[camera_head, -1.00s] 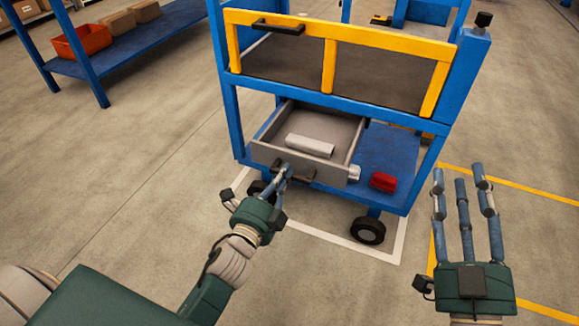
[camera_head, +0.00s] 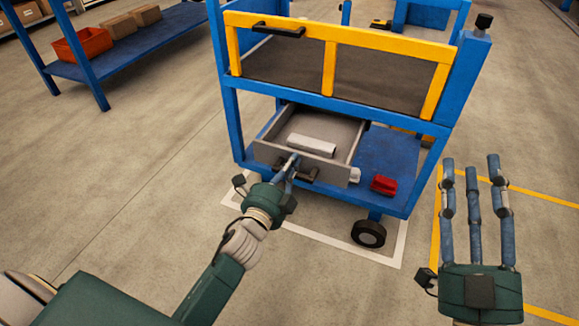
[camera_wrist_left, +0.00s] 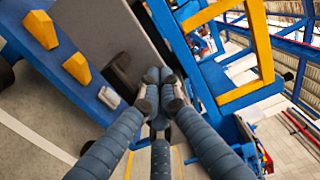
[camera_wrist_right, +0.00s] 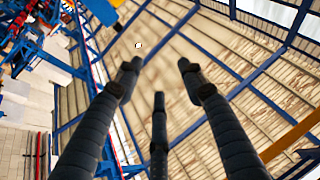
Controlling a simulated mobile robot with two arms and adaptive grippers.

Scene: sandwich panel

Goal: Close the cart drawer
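The blue cart (camera_head: 228,115) stands ahead with its grey drawer (camera_head: 342,172) pulled out below the yellow-framed upper part. The drawer has a dark handle (camera_head: 310,174) on its front and a pale block (camera_head: 311,145) inside. My left gripper (camera_head: 293,162) is at the handle, in front of the drawer face. In the left wrist view its fingers (camera_wrist_left: 160,88) are drawn together beside the dark handle (camera_wrist_left: 120,72). I cannot tell whether the handle is between them. My right gripper (camera_head: 472,165) is open and empty, right of the cart; its spread fingers show in the right wrist view (camera_wrist_right: 157,85).
A red item (camera_head: 384,185) lies on the cart's lower blue shelf (camera_head: 385,150), right of the drawer. A blue rack (camera_head: 85,62) with an orange bin (camera_head: 82,41) and cardboard boxes (camera_head: 118,26) stands at the far left. The floor left of the cart is clear.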

